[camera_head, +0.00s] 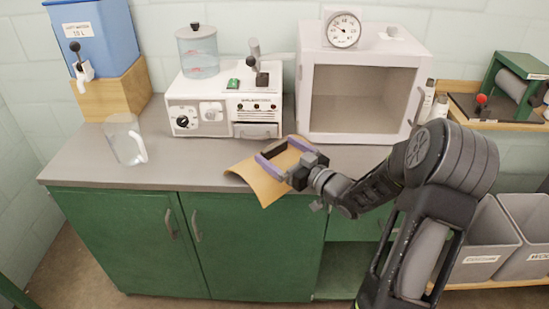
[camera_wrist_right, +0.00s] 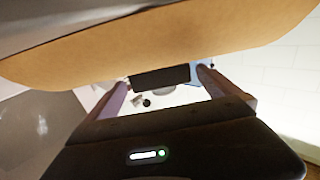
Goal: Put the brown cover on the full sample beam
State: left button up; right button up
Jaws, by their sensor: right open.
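The brown cover (camera_head: 264,187) is a curved tan sheet at the counter's front edge; it also spans the top of the right wrist view (camera_wrist_right: 180,45). A short black bar (camera_head: 273,151), apparently its handle, shows between the fingers of my right gripper (camera_head: 278,150). That gripper is open, with its purple fingers on either side of the bar; I cannot tell whether they touch it. The wrist view also shows the bar (camera_wrist_right: 160,75) between the fingertips. A grey roll (camera_head: 512,84) in a green frame stands at right; I cannot tell whether it is the sample beam. My left gripper is out of view.
A white machine (camera_head: 205,113) and an open-fronted white cabinet (camera_head: 304,120) stand behind the cover. A glass jug (camera_head: 124,140) and a blue water tank (camera_head: 98,38) are at left. Grey bins (camera_head: 487,245) sit low at right. The counter between jug and cover is clear.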

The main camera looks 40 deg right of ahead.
jog(key=w, duration=0.3)
jog(key=w+p, duration=0.1)
jog(key=shift+w+a, duration=0.2)
jog(key=shift+a, duration=0.15)
jog(key=shift+w, duration=0.35)
jog(key=shift+c, duration=0.4)
jog(key=c, duration=1.5)
jog(key=shift+s+a+r, duration=0.1)
jog(key=shift+r, duration=0.1)
